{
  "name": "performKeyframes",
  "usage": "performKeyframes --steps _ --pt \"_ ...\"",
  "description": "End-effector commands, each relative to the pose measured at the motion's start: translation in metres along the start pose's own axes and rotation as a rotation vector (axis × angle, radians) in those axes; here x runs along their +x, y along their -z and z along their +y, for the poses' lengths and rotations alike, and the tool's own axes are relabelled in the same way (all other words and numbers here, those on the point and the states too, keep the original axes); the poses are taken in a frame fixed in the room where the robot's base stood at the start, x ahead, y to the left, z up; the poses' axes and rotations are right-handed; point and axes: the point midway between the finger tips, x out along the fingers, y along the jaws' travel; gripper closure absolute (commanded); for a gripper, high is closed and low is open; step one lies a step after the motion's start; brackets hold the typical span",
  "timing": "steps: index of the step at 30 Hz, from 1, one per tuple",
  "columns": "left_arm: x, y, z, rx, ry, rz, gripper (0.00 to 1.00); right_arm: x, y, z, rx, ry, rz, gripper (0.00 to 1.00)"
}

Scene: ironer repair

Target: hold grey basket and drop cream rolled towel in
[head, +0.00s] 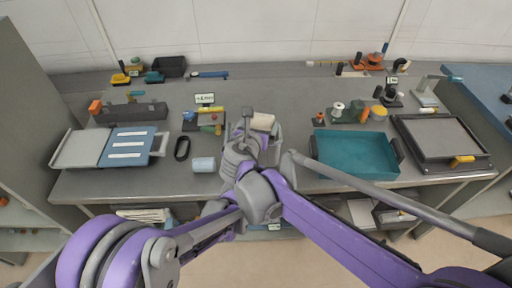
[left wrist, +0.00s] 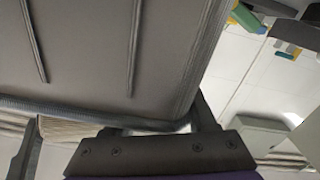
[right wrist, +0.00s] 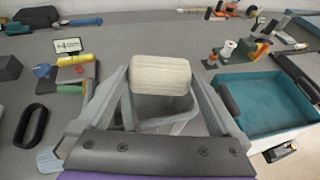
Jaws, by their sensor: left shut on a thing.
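The cream rolled towel (head: 262,121) is between the fingertips of my right gripper (right wrist: 160,80), which looks shut on it. In the right wrist view the towel (right wrist: 160,72) is above the far part of the grey basket (right wrist: 165,122) and hides its far rim. In the head view the basket (head: 274,148) is at the front middle of the bench, partly covered by my arms. My left gripper (left wrist: 115,120) is shut on the basket; the basket's ribbed grey wall (left wrist: 95,60) fills much of the left wrist view. The exact grip on the rim is hidden.
A light blue roll (head: 204,164) and a black oval ring (head: 182,148) lie left of the basket. A teal tray (head: 355,155) stands close to its right. A small sign (head: 205,99) and tools are behind left. The bench's front edge is close.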

Motion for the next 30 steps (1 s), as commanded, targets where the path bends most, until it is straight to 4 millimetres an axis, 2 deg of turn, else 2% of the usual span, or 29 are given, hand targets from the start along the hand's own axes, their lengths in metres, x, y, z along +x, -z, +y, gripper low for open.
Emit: performKeyframes --steps 8,11,21,25,30 --pt "-0.001 -0.003 0.0 0.0 -0.004 -0.006 1.0 -0.003 0.001 0.001 0.0 -0.002 0.001 0.0" --pt "-0.001 -0.003 0.0 0.0 -0.004 -0.006 1.0 -0.011 0.001 0.001 -0.001 -0.003 0.001 0.0" --pt "-0.001 -0.003 0.0 0.001 -0.004 -0.006 1.0 -0.064 0.001 0.0 -0.001 -0.003 -0.002 0.0" --pt "-0.001 -0.003 0.0 0.001 -0.004 -0.006 1.0 -0.076 0.001 0.0 0.0 -0.001 -0.002 0.0" --pt "-0.001 -0.003 0.0 0.001 -0.005 -0.006 1.0 -0.082 0.001 -0.001 0.0 0.001 -0.002 0.0"
